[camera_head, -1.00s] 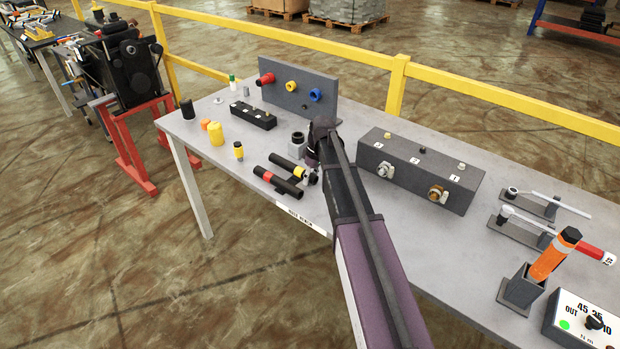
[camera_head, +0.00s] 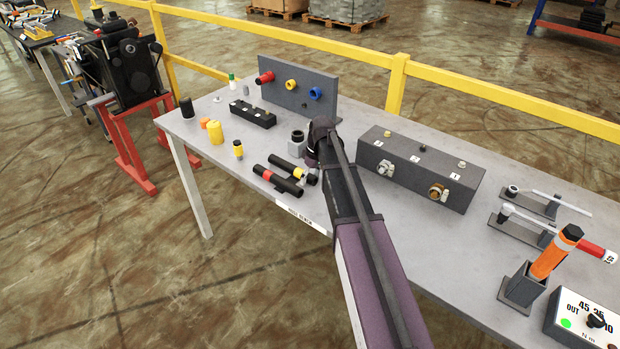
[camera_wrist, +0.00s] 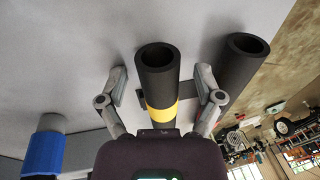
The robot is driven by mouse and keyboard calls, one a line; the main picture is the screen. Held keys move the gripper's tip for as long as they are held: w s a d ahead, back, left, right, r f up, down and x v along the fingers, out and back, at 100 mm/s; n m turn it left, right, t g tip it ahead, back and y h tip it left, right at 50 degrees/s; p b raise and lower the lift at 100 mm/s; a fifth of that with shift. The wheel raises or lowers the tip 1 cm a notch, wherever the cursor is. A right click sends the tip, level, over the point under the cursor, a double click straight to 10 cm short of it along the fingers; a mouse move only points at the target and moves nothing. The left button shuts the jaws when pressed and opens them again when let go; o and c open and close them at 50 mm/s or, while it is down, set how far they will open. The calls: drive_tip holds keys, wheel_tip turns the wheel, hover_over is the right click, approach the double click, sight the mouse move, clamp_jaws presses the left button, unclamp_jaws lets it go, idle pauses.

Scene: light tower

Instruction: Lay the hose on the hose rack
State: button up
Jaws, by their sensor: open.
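A black tubular hose with a yellow band (camera_head: 281,164) lies on the bench, beside a similar black one with a red band (camera_head: 270,177). In the wrist view the yellow-banded tube (camera_wrist: 155,75) lies between the two fingers of my open gripper (camera_wrist: 160,92), with visible gaps on both sides. The second black tube (camera_wrist: 242,62) is just outside the right finger. In the head view my arm hides most of the gripper. I cannot clearly make out a separate hose rack; a dark piece shows beneath the yellow-banded tube in the wrist view.
A grey panel with red, yellow and blue ports (camera_head: 325,105) stands behind. A dark box with fittings (camera_head: 435,172) is right of my arm. A small grey fitting (camera_head: 297,147) stands close to the tubes. A yellow rail (camera_head: 500,98) runs behind the bench.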

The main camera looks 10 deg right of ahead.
drive_tip(key=shift+r, duration=0.15)
drive_tip(key=p+v, duration=0.2)
drive_tip(key=p, duration=0.1)
drive_tip(key=a+p+v, duration=0.1)
drive_tip(key=p+v, duration=0.4)
drive_tip(key=v, duration=0.1)
drive_tip(key=shift+s+a+r+p, duration=0.15)
drive_tip(key=shift+a+r+p, duration=0.2)
drive_tip(key=shift+p, duration=0.05)
drive_tip(key=shift+f+h, duration=0.1)
drive_tip(key=shift+h, duration=0.2)
idle(0.9)
drive_tip(key=s+a+m+h, duration=0.1)
drive_tip(key=s+m, duration=0.2)
drive_tip(key=s, duration=0.8)
drive_tip(key=s+a+m, duration=0.2)
drive_tip(key=s+m, duration=0.2)
drive_tip(key=s, duration=0.8)
drive_tip(key=shift+a+h, duration=0.3)
drive_tip(key=shift+h, duration=0.1)
drive_tip(key=shift+w+f, duration=0.1)
